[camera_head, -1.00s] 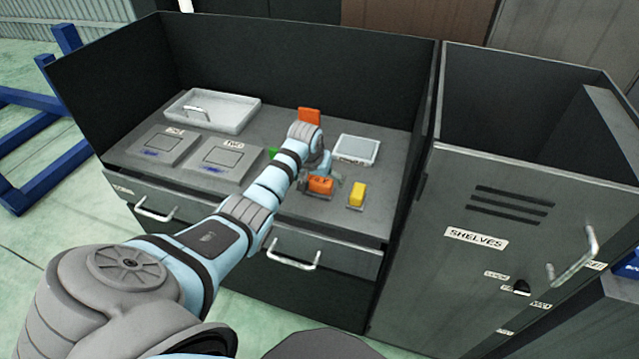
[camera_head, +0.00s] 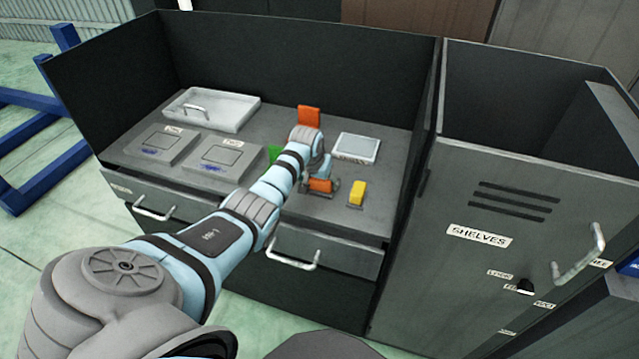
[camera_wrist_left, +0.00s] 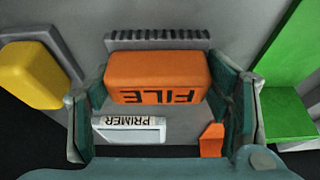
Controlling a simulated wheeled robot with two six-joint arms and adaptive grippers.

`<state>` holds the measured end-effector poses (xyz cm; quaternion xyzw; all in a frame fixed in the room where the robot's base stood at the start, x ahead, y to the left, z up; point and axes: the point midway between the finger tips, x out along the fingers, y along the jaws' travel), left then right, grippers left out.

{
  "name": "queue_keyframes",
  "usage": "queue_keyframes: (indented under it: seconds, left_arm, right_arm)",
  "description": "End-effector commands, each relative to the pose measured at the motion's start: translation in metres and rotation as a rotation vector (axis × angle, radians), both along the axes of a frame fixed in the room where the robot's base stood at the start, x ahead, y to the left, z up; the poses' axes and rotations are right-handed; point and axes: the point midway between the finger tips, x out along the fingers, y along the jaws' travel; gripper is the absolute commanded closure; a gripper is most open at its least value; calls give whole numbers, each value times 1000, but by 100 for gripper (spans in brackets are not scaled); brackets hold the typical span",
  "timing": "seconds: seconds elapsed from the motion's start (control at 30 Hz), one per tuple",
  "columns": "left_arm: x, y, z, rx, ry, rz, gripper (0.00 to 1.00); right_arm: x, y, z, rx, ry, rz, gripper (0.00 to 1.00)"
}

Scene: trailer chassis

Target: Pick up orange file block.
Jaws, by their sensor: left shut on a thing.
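The orange block marked FILE (camera_wrist_left: 155,78) sits between the two fingers of my left gripper (camera_wrist_left: 160,95) in the left wrist view. The fingers press on its two ends. In the head view the orange file block (camera_head: 320,186) shows at the end of my left arm, low over the grey worktop (camera_head: 300,208), partly covered by the gripper (camera_head: 322,183). I cannot tell whether it is clear of the surface. A grey ridged strip (camera_wrist_left: 158,37) lies along its upper side in the wrist view. My right gripper is out of view.
A yellow block (camera_head: 357,192) stands close on the right, a green one (camera_head: 274,153) on the left. Behind are an upright orange piece (camera_head: 309,116) and a pale panel (camera_head: 358,148). Dark walls enclose the worktop's back and sides; a shelves cabinet (camera_head: 480,265) stands right.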

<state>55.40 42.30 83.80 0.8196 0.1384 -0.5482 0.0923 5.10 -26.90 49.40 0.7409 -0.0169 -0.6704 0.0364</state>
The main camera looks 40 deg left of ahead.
Motion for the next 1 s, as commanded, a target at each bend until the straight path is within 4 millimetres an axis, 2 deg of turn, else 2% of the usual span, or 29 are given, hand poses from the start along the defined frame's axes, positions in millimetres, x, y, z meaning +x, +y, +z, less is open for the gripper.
queue_keyframes:
  seconds: [0.17,0.27,0.5,0.6,0.7,0.83,1.0]
  left_arm:
    - [1,1,18,1,-3,0,66]
    - [1,1,42,2,-6,-1,66]
    - [2,1,132,3,-8,0,66]
    - [1,0,163,1,-6,0,66]
    - [1,0,185,0,-4,1,66]
    - [1,0,199,1,-3,1,66]
    - [0,0,201,1,-2,0,66]
  right_arm:
    - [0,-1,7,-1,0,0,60]
    - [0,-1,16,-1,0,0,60]
    - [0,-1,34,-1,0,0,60]
    - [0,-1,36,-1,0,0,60]
    - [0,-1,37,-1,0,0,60]
    - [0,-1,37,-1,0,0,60]
    - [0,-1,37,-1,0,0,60]
